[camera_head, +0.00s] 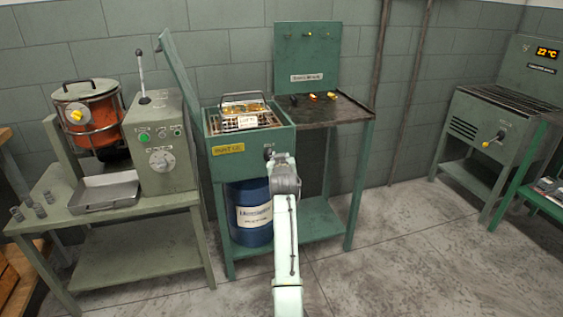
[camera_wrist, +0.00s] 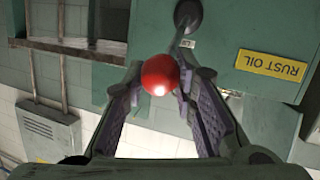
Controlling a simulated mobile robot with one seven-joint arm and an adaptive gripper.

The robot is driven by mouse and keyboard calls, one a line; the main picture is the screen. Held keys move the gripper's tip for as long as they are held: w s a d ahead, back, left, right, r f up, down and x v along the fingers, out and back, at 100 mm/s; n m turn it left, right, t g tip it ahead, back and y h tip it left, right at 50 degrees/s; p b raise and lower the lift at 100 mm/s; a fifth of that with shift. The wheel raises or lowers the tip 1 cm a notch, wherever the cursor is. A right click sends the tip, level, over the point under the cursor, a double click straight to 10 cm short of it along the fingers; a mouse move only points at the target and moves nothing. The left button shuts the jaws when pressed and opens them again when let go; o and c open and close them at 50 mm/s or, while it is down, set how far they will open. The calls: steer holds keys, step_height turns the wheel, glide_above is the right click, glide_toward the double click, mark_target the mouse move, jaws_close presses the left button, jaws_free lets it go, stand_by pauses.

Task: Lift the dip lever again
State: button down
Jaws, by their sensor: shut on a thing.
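The dip lever's red ball knob (camera_wrist: 160,75) sits between the fingertips of my gripper (camera_wrist: 163,85) in the wrist view, with the fingers closed on it from both sides. A thin rod runs from the knob to a round dark pivot (camera_wrist: 188,14) on the front of the green rust oil tank (camera_head: 253,143). The pivot also shows in the head view (camera_head: 268,152). There my own arm hides the knob and most of the gripper. A wire basket (camera_head: 243,106) with a white tag and golden parts sits in the top of the tank.
A tall green lid (camera_head: 178,72) stands raised at the tank's left. A dark-topped bench (camera_head: 340,108) with small parts adjoins its right. A blue drum (camera_head: 250,213) stands below. A green machine (camera_head: 163,145) stands left. The floor (camera_head: 400,235) at the right is clear.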

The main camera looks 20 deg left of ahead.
steer(key=shift+r, duration=0.15)
steer(key=c, duration=1.3)
jaws_free()
steer(key=shift+f, duration=0.2)
steer(key=v, duration=1.2)
